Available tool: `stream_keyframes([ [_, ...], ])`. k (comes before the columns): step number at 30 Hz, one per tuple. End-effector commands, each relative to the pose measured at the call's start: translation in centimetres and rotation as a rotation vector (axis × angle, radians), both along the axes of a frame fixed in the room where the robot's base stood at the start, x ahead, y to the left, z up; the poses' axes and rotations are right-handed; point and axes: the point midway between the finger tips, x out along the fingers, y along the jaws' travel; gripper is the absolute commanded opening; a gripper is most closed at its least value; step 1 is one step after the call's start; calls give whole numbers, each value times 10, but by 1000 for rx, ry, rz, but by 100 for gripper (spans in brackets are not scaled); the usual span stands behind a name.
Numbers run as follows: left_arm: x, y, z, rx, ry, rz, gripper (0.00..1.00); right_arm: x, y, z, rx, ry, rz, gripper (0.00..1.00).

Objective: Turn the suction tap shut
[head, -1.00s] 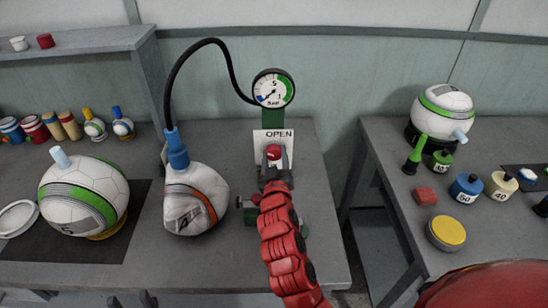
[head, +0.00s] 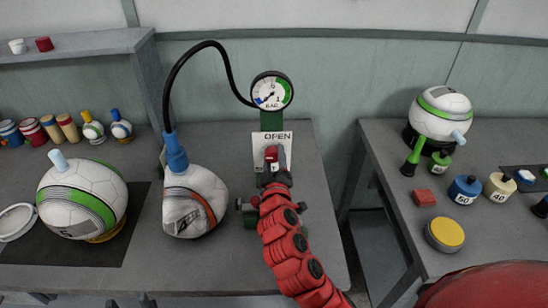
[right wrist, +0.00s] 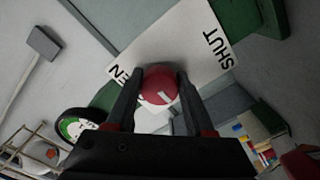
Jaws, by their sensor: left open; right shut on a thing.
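The suction tap's red knob (head: 271,156) has a white mark and sits in front of a white plate (head: 286,141) whose word OPEN shows in the head view. In the right wrist view the knob (right wrist: 159,86) sits between my fingers, and the plate (right wrist: 205,40) shows the word SHUT and part of OPEN. My right gripper (head: 273,163) is shut on the knob; it also shows in the right wrist view (right wrist: 158,88). My left gripper (head: 131,302) is open and empty at the bottom edge of the head view, mostly out of frame.
A pressure gauge (head: 271,91) stands above the plate, with a black hose to a blue fitting (head: 176,152) on a slack white ball (head: 194,201). A green-striped ball (head: 82,198) stands left. A second table (head: 390,220) lies right, across a gap.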

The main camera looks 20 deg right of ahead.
Motion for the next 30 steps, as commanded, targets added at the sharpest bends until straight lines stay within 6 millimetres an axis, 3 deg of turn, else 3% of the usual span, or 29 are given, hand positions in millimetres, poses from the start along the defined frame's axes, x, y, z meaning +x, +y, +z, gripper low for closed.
stream_keyframes([
  [8,0,0,0,0,0,0,50,0,0,0,-2,1,0,0],
  [9,0,0,0,0,0,0,50,0,0,0,-2,1,0,59],
  [13,0,0,0,0,0,0,50,0,0,0,-1,0,0,82],
  [23,0,0,-1,0,0,0,50,-1,1,0,-1,0,0,83],
  [30,0,0,-8,0,0,0,50,-29,9,-3,-2,0,4,83],
])
